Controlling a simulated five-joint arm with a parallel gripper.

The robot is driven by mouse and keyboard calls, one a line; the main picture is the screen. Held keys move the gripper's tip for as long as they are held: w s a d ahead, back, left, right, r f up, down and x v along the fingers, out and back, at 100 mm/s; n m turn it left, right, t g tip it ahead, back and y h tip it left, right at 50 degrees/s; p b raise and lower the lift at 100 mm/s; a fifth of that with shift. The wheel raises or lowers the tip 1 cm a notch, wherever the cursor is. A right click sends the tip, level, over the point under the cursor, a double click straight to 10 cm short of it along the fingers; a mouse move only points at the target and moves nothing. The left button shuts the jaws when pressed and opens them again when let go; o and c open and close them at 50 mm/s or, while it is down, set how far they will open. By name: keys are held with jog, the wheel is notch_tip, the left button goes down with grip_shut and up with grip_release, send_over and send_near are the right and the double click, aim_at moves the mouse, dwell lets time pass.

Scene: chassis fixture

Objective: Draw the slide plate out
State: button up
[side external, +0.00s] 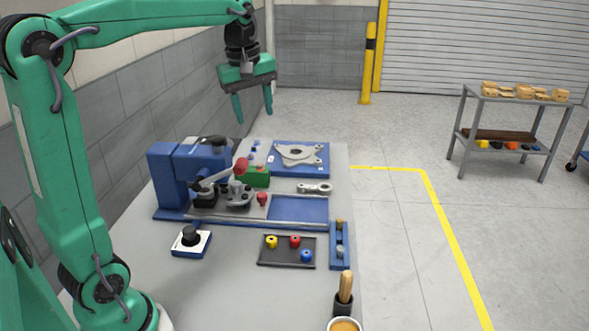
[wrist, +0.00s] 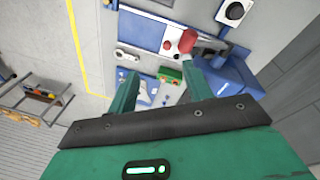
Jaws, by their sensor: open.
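The slide plate (side external: 250,212) is a grey plate with a small upright red knob (side external: 262,199) near its right end. It sits on the left part of the fixture's rail bed, partly under a toggle clamp with a larger red ball (side external: 241,165) on its lever. The blue bed (side external: 300,208) right of the plate is bare. In the wrist view the red ball (wrist: 187,41) covers part of the plate. My gripper (side external: 252,115) is open and empty, high above the back of the bench, pointing down and apart from the plate. Its fingers also show in the wrist view (wrist: 160,82).
A green block (side external: 258,177) and a metal link (side external: 314,188) lie behind the rail. A blue tray with a grey flange (side external: 299,153) is further back.

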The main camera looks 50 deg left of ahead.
jog(key=w+a+f+n+g, duration=0.1)
jog(key=w+a+f+n, duration=0.2)
jog(key=w+a+n, duration=0.25)
jog(key=n, duration=0.1)
send_over(262, 194)
jog(key=shift+g, duration=0.3)
jog(key=f, duration=1.8)
jog(key=shift+s+d+f, duration=0.1)
jog(key=shift+s+f, duration=0.05)
jog(key=shift+s, duration=0.1)
jog(key=shift+f, duration=0.1)
jog(key=shift+w+f, duration=0.1)
jog(key=shift+f, duration=3.8)
grip_shut()
